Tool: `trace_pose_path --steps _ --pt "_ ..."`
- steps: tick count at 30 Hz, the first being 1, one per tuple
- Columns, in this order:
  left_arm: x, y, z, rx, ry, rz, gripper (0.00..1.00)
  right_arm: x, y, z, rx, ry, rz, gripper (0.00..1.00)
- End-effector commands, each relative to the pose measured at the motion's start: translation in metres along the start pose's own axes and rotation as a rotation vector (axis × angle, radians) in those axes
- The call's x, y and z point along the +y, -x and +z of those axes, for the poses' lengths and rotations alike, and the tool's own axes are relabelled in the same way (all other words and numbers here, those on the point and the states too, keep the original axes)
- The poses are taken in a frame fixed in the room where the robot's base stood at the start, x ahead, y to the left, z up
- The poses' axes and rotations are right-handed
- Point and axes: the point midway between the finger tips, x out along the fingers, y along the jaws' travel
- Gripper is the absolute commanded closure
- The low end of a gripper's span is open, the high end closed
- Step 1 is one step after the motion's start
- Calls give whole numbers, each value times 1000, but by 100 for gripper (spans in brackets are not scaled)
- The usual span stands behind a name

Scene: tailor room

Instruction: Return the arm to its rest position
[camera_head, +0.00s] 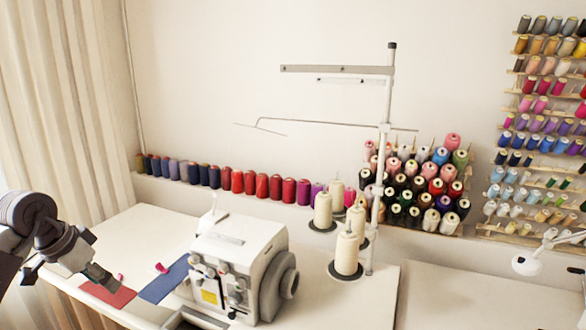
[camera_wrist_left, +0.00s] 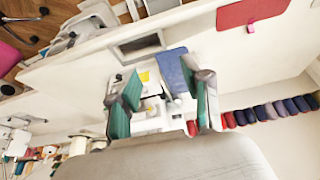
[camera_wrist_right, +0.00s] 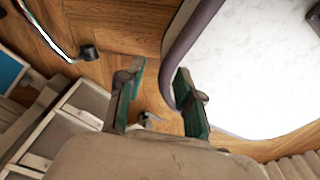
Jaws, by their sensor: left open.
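My left arm comes in from the left in the head view. Its gripper (camera_head: 100,278) is above the table's left part, near a red fabric piece (camera_head: 110,295). In the left wrist view, the left gripper (camera_wrist_left: 162,100) has its two green-padded fingers spread, with nothing held between them. The white sewing machine (camera_wrist_left: 148,82) and blue fabric (camera_wrist_left: 170,68) show beyond the fingers. My right gripper (camera_wrist_right: 160,98) shows only in its own wrist view. Its fingers are apart and empty, above a wooden floor.
The sewing machine (camera_head: 235,262) stands on the white table (camera_head: 320,300), beside a blue fabric piece (camera_head: 163,280). Cream thread cones (camera_head: 347,254) and a tall thread stand (camera_head: 384,150) are to its right. A drawer unit (camera_wrist_right: 85,105) shows in the right wrist view.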

Motion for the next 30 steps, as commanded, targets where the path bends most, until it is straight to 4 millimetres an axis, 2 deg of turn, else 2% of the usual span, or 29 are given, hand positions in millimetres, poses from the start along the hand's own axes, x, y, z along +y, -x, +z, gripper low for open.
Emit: trace_pose_path --steps 10,14,18,22,25,27,30 --pt "53 -28 -30 193 -233 134 51 0 0 0 1 0 0 64" --pt "87 -38 -46 330 -356 209 51 0 0 -3 6 0 0 64" --pt "132 -42 -65 532 -485 293 51 0 0 -1 2 0 0 64" --pt "184 -34 -82 809 -584 365 51 -1 0 3 -3 0 -1 64" --pt "220 -13 -93 1095 -599 379 51 -1 0 4 -4 0 -1 64" --pt "232 5 -98 1290 -552 344 51 -1 0 4 -4 0 -1 64" --pt "230 27 -98 1508 -413 229 51 -1 0 4 -5 0 -1 64"
